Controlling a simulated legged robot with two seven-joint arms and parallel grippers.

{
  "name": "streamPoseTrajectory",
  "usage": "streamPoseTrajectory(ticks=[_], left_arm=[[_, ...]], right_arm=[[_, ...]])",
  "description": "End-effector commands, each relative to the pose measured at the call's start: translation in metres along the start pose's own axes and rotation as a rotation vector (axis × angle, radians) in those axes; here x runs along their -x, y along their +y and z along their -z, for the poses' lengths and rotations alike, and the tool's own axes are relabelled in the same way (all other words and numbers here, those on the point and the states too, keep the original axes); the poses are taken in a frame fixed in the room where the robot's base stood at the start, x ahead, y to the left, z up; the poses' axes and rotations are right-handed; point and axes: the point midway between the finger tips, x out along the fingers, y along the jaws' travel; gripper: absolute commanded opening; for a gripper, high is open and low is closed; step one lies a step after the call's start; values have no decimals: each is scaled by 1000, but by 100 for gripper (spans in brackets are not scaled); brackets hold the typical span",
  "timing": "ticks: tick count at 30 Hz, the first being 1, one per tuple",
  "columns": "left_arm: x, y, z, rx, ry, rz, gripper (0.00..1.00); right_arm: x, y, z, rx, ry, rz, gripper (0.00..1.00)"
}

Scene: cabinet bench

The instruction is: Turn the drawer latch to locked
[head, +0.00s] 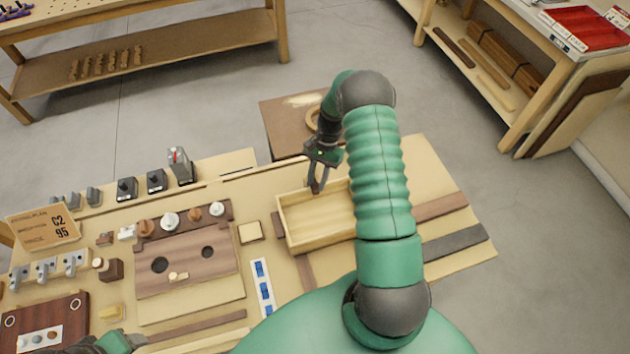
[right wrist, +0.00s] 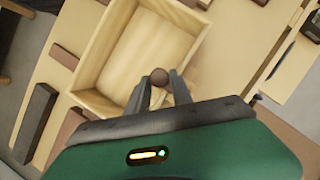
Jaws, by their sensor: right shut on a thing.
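My right gripper (head: 316,188) reaches down at the back edge of an open wooden box or drawer (head: 318,222). In the right wrist view its fingers (right wrist: 160,88) are shut on a small round brown knob (right wrist: 159,77), close to the rim of the wooden box (right wrist: 88,70). I cannot tell whether this knob is the drawer latch, or which way it is turned.
A brown panel (head: 205,270) with holes and several knobs lies left of the box. Black switch boxes (head: 127,189) stand along the bench's back. A sign (head: 45,228) stands at the left. Dark strips (head: 455,244) lie right of the box, where the bench is otherwise fairly clear.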

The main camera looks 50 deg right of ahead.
Motion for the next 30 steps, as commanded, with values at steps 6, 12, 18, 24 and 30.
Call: streamPoseTrajectory(ticks=[6, 12, 18, 24, 30], left_arm=[[-1, 0, 0, 0, 0, 0, 63], [-1, 0, 0, 0, 0, 0, 63], [-1, 0, 0, 0, 0, 0, 63], [-1, 0, 0, 0, 0, 0, 63], [-2, 0, 0, 0, 0, 0, 63]], right_arm=[[4, 0, 2, 21, 6, -6, 0], [4, 0, 3, 22, 6, -6, 0], [4, 0, 3, 21, 6, -6, 36], [2, 0, 2, 21, 3, -8, 48], [2, 0, 2, 21, 3, -9, 48]])
